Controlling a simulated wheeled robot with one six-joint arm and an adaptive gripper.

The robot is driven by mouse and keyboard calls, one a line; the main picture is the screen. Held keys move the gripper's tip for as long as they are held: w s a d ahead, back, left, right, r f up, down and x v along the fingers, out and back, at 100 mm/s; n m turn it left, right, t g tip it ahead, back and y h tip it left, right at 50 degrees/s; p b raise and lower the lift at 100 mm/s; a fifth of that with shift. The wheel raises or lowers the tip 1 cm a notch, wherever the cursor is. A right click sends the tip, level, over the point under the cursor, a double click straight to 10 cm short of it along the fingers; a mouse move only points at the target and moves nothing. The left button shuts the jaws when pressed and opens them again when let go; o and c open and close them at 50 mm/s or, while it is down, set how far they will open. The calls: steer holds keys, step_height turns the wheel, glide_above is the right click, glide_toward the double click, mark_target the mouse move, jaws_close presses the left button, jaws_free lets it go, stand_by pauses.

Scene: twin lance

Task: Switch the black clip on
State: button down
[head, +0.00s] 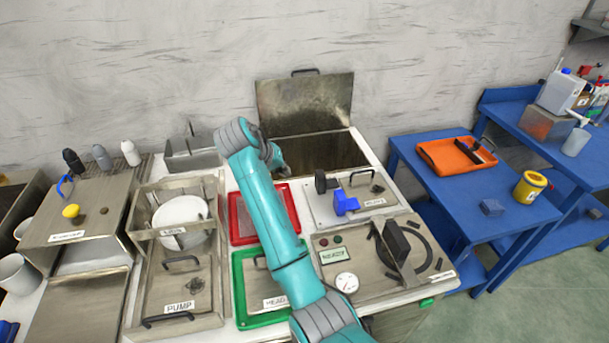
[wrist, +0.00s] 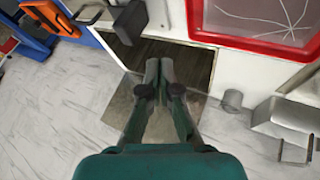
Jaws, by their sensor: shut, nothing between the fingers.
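A black clip (head: 321,182) stands on the metal panel right of the red tray. A blue clip (head: 345,203) stands close beside it. Whether the black clip is on or off cannot be told. My gripper (wrist: 160,72) is shut and empty in the wrist view, over the open well. In the head view my gripper (head: 277,157) is partly hidden by my arm and lies left of and behind the black clip, apart from it. A dark piece (wrist: 88,13) at the top of the wrist view may be the black clip, but I cannot be sure.
The well (head: 318,152) is open, its lid (head: 305,103) raised against the wall. The red tray (head: 235,219) and green tray (head: 240,302) lie under my arm. A round dial with a black lever (head: 396,240) is at front right. A blue table (head: 440,205) stands farther right.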

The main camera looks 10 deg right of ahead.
mark_target(321, 176)
steer(key=x, duration=0.9)
steer(key=shift+d+f, duration=0.15)
steer(key=shift+f, duration=0.05)
steer(key=shift+w+d+f, duration=0.1)
steer(key=shift+d+f, duration=0.1)
steer(key=shift+d, duration=1.9)
steer(key=shift+d, duration=1.8)
